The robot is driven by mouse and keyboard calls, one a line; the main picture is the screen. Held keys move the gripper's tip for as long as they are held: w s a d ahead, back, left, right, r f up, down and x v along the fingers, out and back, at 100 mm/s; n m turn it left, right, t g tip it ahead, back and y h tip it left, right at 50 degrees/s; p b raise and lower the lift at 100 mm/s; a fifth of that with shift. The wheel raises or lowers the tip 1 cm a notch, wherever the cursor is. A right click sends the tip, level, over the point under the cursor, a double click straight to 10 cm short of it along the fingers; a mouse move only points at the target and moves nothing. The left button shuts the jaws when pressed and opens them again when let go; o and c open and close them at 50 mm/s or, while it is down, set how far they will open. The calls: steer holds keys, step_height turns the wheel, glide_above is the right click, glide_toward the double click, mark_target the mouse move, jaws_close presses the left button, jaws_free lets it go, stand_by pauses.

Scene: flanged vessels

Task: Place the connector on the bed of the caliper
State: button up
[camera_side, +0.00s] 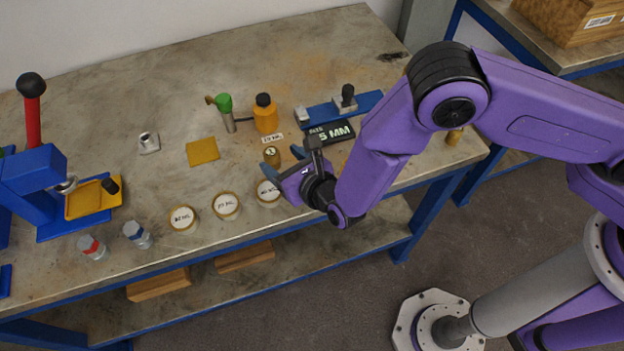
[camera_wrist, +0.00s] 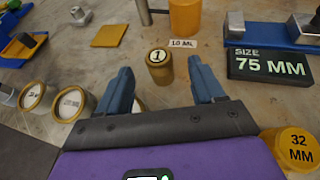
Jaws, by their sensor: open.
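The connector appears to be the small grey metal piece with a square flange and short round neck (camera_side: 149,142). It stands upright on the bench, and shows at the top left of the wrist view (camera_wrist: 80,14). The caliper is the blue bar (camera_side: 368,101) with grey metal blocks, a black knob and a black size display; in the wrist view it is at upper right (camera_wrist: 272,31), its display reading 75 MM. My gripper (camera_side: 288,163) is open, with nothing held, low over the bench's front, right of the connector and in front of the caliper. Its fingers (camera_wrist: 162,85) point toward a brass piece.
The brass piece marked 1 (camera_wrist: 159,68) stands just beyond my fingertips. Several round labelled lids (camera_side: 226,206) line the front edge. A blue press (camera_side: 35,180) is at left.

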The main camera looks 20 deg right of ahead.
steer(key=v, duration=1)
steer(key=shift+s, duration=0.25)
steer(key=w+d+r+m+g+h, duration=0.15)
steer(key=d+r+m+h, duration=0.4)
steer(key=d, duration=0.55)
steer(key=w+d+r+m+g+h, duration=0.1)
steer(key=d+r+m+g+h, duration=0.15)
steer(key=d+r+m, duration=0.65)
steer(key=s+d+r+m+g+y, duration=0.2)
steer(key=s+d+m+g, duration=0.6)
steer(key=s, duration=1.1)
steer(key=d+m+y, duration=0.2)
steer(key=d+m, duration=0.2)
steer(key=d, duration=0.3)
steer(key=shift+s+d+r+g, duration=0.15)
steer(key=shift+d+r+g, duration=0.05)
steer(key=shift+g, duration=0.1)
